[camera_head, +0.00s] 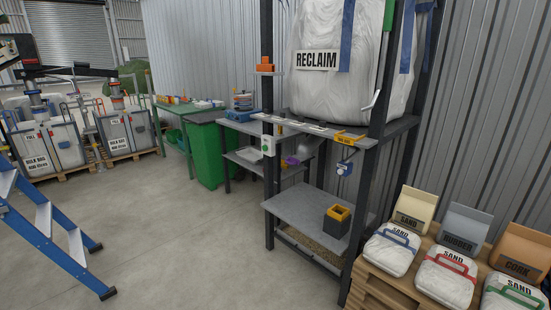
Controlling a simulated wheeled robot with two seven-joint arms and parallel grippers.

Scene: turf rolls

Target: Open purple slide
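A small purple piece (291,160), which may be the purple slide, shows beyond the dark frame of the near stand, beside a lower grey shelf. It is small and partly hidden, so I cannot tell whether it is open or shut. A yellow labelled bar (350,138) sits at the front of the near stand's upper shelf, below the white RECLAIM bag (325,75). Neither of my grippers is in view.
A green bin (206,155) and a green-framed bench stand behind the near stand. A blue step ladder (48,230) is at the left. Filled sacks (390,248) lie on a pallet at the lower right. The middle floor (175,240) is clear.

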